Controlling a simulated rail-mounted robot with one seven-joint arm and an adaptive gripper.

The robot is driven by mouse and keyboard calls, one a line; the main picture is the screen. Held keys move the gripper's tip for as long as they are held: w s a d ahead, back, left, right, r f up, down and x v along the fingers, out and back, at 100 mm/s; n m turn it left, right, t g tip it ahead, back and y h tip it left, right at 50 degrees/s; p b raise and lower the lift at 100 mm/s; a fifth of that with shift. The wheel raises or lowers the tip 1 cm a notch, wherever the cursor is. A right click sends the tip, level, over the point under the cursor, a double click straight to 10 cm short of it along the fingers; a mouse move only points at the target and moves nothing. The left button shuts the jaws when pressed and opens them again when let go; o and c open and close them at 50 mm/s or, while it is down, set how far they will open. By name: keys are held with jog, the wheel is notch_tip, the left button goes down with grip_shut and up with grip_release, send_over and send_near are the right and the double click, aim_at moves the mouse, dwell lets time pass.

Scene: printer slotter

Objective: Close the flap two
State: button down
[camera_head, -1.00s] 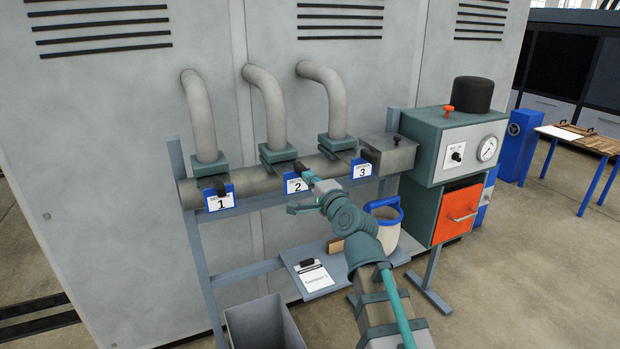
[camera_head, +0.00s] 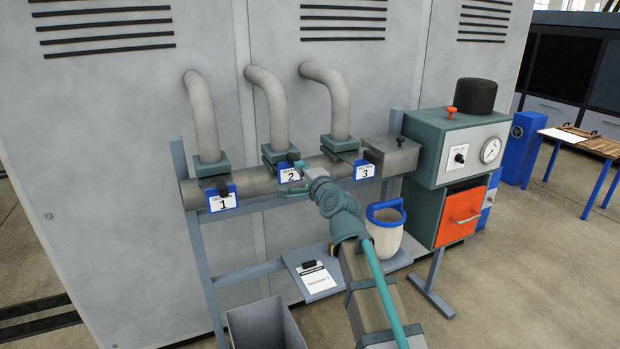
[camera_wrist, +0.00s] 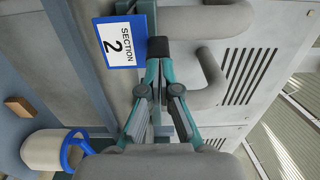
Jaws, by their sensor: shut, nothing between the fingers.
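Flap two is on the middle pipe, marked by the blue-framed "Section 2" label (camera_head: 290,174), which also shows in the wrist view (camera_wrist: 119,45). The teal flange (camera_head: 281,153) sits above it, at the foot of the bent grey pipe (camera_head: 268,100). A black flap handle (camera_wrist: 158,48) shows in the wrist view beside the label, right at my fingertips. My gripper (camera_wrist: 157,66) is shut and empty, its tips against or just short of this handle; I cannot tell which. In the head view my gripper (camera_head: 291,168) covers part of the flap area.
Labels 1 (camera_head: 222,200) and 3 (camera_head: 365,170) stand on either side along the horizontal pipe (camera_head: 255,181). A white bucket with blue rim (camera_head: 386,238), a clipboard (camera_head: 315,279) and a grey bin (camera_head: 265,326) are below. A teal control box (camera_head: 450,150) stands right.

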jog(key=b+v, duration=0.2)
jog(key=v, duration=1.2)
jog(key=s+d+f+n+g+h, duration=0.2)
jog(key=s+f+n+g, duration=0.15)
jog(key=f, duration=1.15)
jog(key=s+d+f+n+g+h, duration=0.2)
jog(key=d+f+n+g, duration=0.15)
jog(key=f, duration=1.15)
jog(key=s+d+f+n+g+h, duration=0.25)
jog(key=f+n+g, duration=0.2)
jog(key=f, duration=1.05)
jog(key=s+d+f+n+g+h, duration=0.1)
jog(key=s+d+f+g, duration=0.2)
jog(key=s+f, duration=0.55)
jog(key=s+d+f+g, duration=0.3)
jog(key=s+f, duration=0.5)
jog(key=f, duration=0.1)
jog(key=s+d+f+g, duration=0.2)
jog(key=s+f, duration=0.3)
jog(key=s, duration=0.5)
jog(key=s+d+f+g, duration=0.1)
jog(key=s+f+g, duration=0.2)
jog(key=s+f, duration=0.3)
jog(key=s+h, duration=0.1)
jog(key=s, duration=0.4)
jog(key=shift+s+d+f, duration=0.15)
jog(key=shift+d+f, duration=0.05)
jog(key=shift+d, duration=0.2)
